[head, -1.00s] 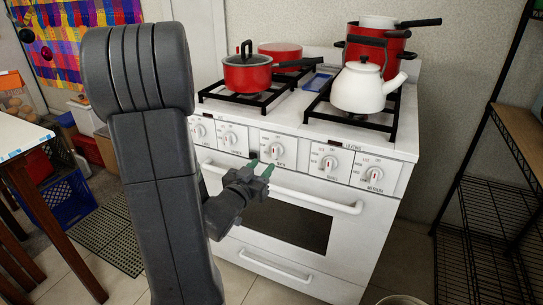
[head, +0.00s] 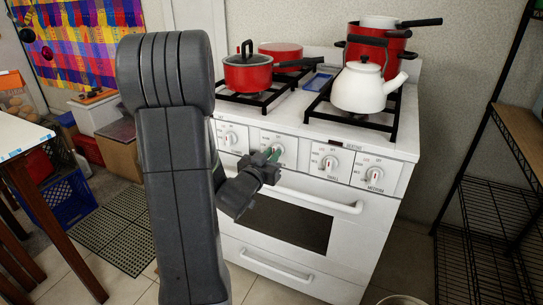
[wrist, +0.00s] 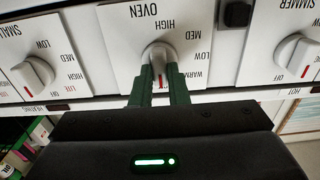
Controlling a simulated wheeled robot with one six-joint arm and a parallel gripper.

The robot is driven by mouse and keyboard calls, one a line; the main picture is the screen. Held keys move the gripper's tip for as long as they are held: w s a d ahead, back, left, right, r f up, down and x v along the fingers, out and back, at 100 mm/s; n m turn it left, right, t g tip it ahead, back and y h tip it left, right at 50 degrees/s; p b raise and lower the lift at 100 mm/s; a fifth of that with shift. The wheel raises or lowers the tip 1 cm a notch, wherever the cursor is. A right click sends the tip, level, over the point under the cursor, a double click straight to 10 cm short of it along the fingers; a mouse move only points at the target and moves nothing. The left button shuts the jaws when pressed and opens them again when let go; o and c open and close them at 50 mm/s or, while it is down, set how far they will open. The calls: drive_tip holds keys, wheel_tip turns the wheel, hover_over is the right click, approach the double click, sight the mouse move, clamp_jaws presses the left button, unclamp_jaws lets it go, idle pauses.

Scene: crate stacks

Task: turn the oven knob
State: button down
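The oven knob (wrist: 158,54) is a white knob with a raised grip and a red mark, on a white panel labelled OVEN, which appears upside down in the wrist view. Its red mark points down in that view, between my fingers. In the head view the oven knob (head: 277,148) is partly behind my fingertips. My gripper (wrist: 160,74) has its two green fingers close together, one on each side of the knob's grip, and looks shut on it. My gripper also shows at the stove front in the head view (head: 271,154).
Neighbouring knobs sit to the left (wrist: 33,73) and right (wrist: 296,58). The oven door handle (head: 315,198) runs below the panel. A white kettle (head: 366,87) and red pots stand on the stove (head: 345,128). A black wire shelf (head: 480,220) stands at the right.

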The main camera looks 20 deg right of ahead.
drive_tip(key=shift+n, duration=0.5)
drive_tip(key=n+p, duration=0.1)
drive_tip(key=n, duration=0.3)
drive_tip(key=shift+w+n, duration=0.1)
drive_tip(key=shift+n, duration=0.2)
drive_tip(key=n+p, duration=0.1)
drive_tip(key=n, duration=0.3)
drive_tip(key=shift+a+p, duration=0.1)
drive_tip(key=shift+p, duration=0.2)
drive_tip(key=shift+n, duration=0.3)
drive_tip(key=c, duration=1.4)
unclamp_jaws()
drive_tip(key=v, duration=1.3)
drive_tip(key=shift+s+a, duration=0.25)
